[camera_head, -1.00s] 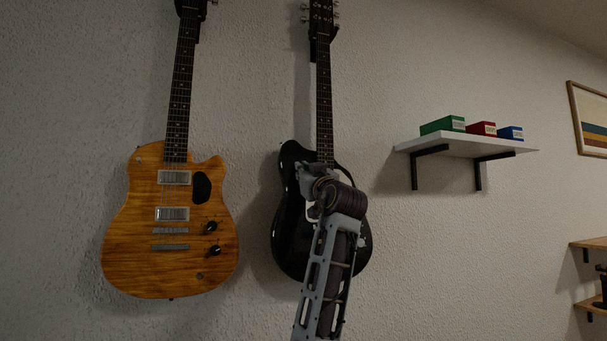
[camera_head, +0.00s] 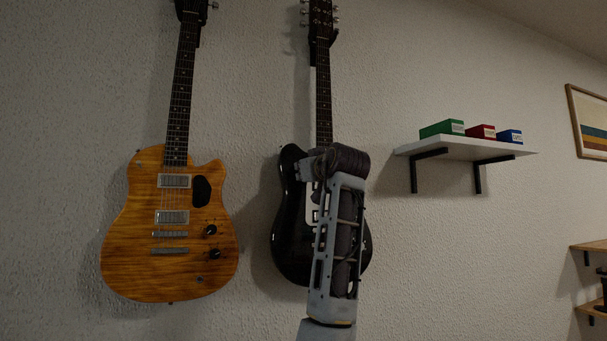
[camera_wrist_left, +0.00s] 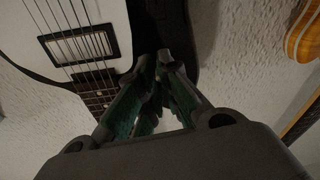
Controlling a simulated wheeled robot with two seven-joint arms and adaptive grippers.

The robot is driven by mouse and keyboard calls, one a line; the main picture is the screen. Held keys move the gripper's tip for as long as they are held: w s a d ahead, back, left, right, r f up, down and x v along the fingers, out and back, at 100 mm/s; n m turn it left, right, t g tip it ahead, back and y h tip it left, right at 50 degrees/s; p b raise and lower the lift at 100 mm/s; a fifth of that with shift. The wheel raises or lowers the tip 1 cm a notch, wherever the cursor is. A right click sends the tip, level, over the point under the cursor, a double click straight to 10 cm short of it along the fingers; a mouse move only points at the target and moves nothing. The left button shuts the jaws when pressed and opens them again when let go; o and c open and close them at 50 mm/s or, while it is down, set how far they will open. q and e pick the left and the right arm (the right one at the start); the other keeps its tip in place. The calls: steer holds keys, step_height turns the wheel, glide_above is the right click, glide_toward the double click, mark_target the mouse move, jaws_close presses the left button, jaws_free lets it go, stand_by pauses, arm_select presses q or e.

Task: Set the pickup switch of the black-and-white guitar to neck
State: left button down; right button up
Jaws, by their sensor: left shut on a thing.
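The black-and-white guitar (camera_head: 290,235) hangs on the wall, partly covered by my left arm in the head view. In the left wrist view its white plate, pickup (camera_wrist_left: 78,46), strings and fretboard show at upper left. My left gripper (camera_wrist_left: 163,72) has its green-padded fingers converging at the dark upper horn of the body, beside the neck end. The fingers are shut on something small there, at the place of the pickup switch. The switch itself is hidden between the fingertips, so its position cannot be seen. My right gripper is not in view.
An orange guitar (camera_head: 140,240) hangs to the left, and its edge shows in the left wrist view (camera_wrist_left: 304,35). A white shelf (camera_head: 465,149) with green, red and blue boxes is at right. Bare wall lies between the guitars.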

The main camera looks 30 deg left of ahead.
arm_select(q)
steer(key=shift+r+h, duration=0.15)
steer(key=shift+h, duration=0.15)
steer(key=c, duration=1.6)
jaws_free()
steer(key=shift+o, duration=0.2)
steer(key=shift+d, duration=0.15)
steer(key=v, duration=1.1)
steer(key=shift+s+d, duration=0.2)
steer(key=shift+d, duration=0.1)
steer(key=shift+r, duration=0.1)
